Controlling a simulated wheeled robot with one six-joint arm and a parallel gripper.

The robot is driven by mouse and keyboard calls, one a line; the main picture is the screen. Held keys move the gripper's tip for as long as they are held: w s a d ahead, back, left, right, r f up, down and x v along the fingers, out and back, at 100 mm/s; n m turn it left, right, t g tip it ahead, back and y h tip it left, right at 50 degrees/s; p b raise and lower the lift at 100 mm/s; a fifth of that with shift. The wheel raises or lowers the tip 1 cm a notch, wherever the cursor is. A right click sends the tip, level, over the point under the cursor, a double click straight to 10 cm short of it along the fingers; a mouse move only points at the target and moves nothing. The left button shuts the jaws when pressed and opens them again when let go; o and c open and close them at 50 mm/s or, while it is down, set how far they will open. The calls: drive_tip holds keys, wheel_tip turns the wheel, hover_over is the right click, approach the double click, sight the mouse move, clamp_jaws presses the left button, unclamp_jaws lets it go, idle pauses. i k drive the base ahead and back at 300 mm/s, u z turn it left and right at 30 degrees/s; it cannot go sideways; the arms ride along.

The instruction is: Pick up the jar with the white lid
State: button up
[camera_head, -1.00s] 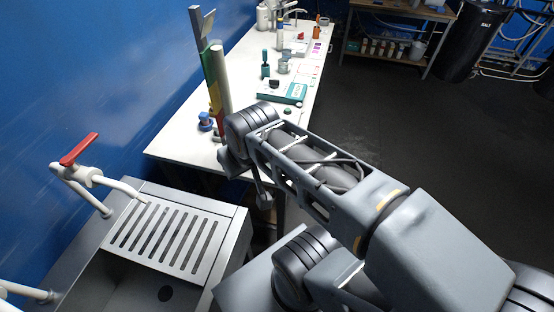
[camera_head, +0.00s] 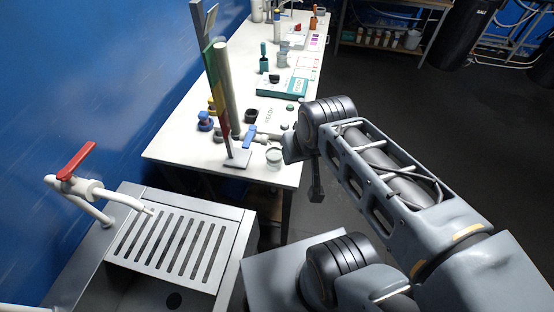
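A small pale glass jar (camera_head: 273,158) with a light top stands near the right front corner of the white table. It is too small to tell for sure whether that top is a white lid. Another small pale jar (camera_head: 283,58) stands further back on the table. My gripper (camera_head: 316,190) is at the end of my arm, just off the table's right edge, to the right of the near jar and apart from it. It is dark and partly hidden by the wrist, so its fingers cannot be made out.
A tall coloured board and grey post on a foot (camera_head: 238,158) stand left of the near jar. A blue-handled valve (camera_head: 250,134), a black cup (camera_head: 251,115) and a teal box (camera_head: 283,84) are close by. A sink with a slotted drainer (camera_head: 172,246) is at front left.

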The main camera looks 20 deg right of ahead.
sight(274, 156)
drive_tip(key=z, duration=0.05)
drive_tip(key=k, duration=0.5)
drive_tip(key=z, duration=1.35)
drive_tip(key=i, duration=0.95)
drive_tip(key=u, duration=4)
